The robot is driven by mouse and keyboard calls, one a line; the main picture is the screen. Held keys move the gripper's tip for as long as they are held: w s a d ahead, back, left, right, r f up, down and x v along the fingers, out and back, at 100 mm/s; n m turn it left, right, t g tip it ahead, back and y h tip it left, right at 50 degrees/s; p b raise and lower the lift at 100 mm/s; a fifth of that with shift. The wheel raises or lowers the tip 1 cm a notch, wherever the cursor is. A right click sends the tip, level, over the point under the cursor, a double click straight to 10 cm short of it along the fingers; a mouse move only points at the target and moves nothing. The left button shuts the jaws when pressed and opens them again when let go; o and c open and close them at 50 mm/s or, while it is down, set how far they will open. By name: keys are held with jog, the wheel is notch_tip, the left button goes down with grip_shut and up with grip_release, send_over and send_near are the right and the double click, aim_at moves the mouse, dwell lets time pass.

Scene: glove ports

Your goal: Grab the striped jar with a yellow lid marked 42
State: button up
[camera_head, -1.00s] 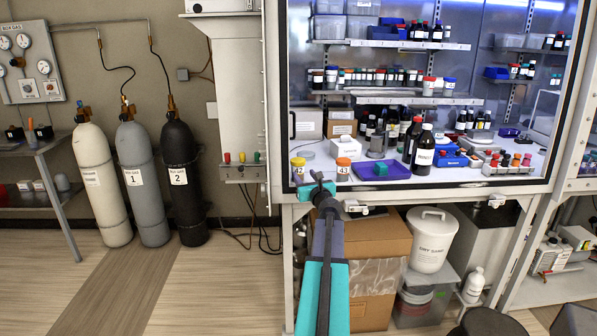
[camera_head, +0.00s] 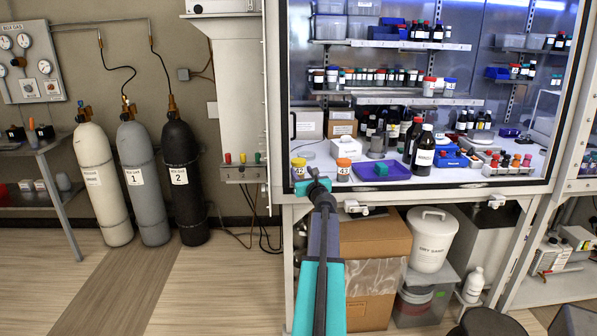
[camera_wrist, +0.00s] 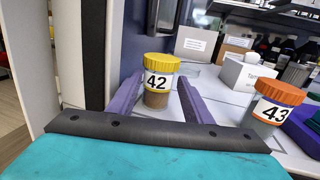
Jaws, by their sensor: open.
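The jar with a yellow lid, marked 42 on a white label, stands upright near the front left edge of the cabinet floor in the head view (camera_head: 298,168). In the wrist view the jar (camera_wrist: 159,80) has a brownish lower body; I cannot make out stripes. My gripper (camera_wrist: 157,97) is open, with one purple finger on each side of the jar and a visible gap on the right. I cannot tell whether the left finger touches it. In the head view my gripper (camera_head: 314,183) is at the cabinet's front edge, partly covering the jar's lower right.
An orange-lidded jar marked 43 (camera_wrist: 273,106) stands close on the right, just outside the right finger. A blue tray (camera_head: 398,172) lies beyond it. A dark cabinet post (camera_wrist: 95,60) is close on the left. A white box (camera_wrist: 245,75) stands behind.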

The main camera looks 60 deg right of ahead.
jog(key=shift+x, duration=1.1)
jog(key=shift+c, duration=0.3)
jog(key=c, duration=0.7)
